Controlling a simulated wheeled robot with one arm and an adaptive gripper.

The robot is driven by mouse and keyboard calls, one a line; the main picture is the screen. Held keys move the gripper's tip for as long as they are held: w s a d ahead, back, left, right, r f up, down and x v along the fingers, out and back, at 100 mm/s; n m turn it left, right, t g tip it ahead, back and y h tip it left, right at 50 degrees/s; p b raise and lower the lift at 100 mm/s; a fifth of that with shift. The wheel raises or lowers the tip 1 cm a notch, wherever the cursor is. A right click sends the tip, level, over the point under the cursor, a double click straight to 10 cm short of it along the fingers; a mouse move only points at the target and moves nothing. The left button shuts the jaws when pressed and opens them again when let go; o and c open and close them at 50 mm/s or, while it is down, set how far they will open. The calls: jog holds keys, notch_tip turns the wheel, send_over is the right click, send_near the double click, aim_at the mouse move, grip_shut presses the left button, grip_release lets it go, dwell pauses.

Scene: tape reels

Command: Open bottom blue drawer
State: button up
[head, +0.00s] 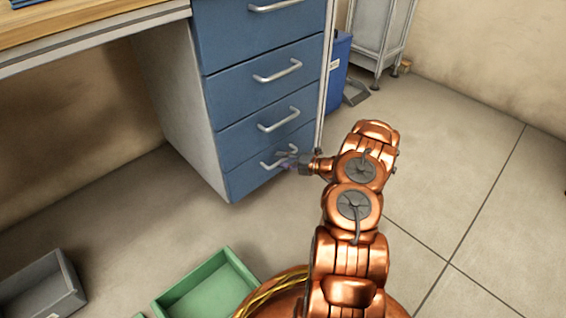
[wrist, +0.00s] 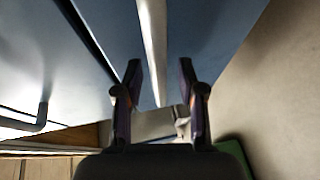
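The bottom blue drawer (head: 245,182) is at the foot of the drawer unit in the head view, and it looks shut. Its light metal bar handle (head: 268,164) is partly covered by my gripper (head: 290,160), which is at the handle's right part. In the wrist view, the blue drawer face (wrist: 210,35) fills the upper middle. The handle (wrist: 152,45) runs down the picture to between the two fingertips of my gripper (wrist: 160,75). The fingers are apart, with visible gaps on both sides of the bar.
Several other blue drawers with bar handles, such as the one just above (head: 265,130), sit over it and look shut. A green bin (head: 235,262) and a grey bin (head: 68,275) stand on the floor at front left. A blue container (head: 340,65) stands behind the unit. Floor at right is clear.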

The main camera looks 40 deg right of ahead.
grip_shut()
dwell(0.4)
dwell(0.4)
